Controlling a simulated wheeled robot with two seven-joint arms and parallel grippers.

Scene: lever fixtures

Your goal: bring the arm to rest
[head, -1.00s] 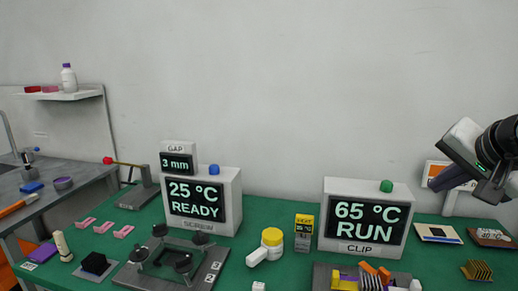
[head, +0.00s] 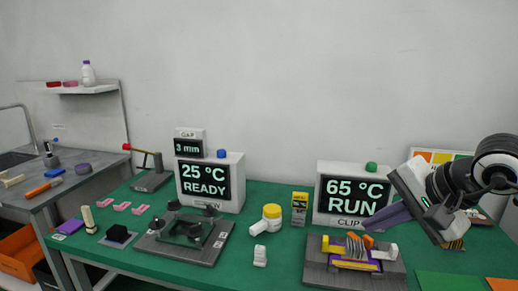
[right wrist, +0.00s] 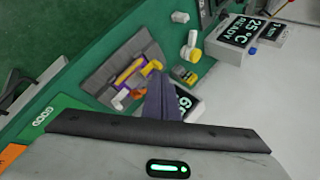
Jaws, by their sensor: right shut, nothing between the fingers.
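My right gripper (head: 370,222) comes in from the right in the head view, its dark fingers shut and empty. The fingers point left, in front of the right display box (head: 322,212) that reads 65 °C RUN, and hide part of its lower right. In the right wrist view the shut fingers (right wrist: 162,98) point toward the clip fixture (right wrist: 112,65). In the head view that fixture (head: 322,272) stands below and left of the fingers, with purple, yellow and orange parts on it. My left gripper is not in view.
The left display box (head: 236,170) reads 25 °C READY. In front of it stands a grey plate fixture (head: 160,246) with black knobs. A yellow-capped white jar (head: 271,215) and a yellow box (head: 299,209) stand mid-table. A red-knobbed lever (head: 152,180) stands at the back left.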

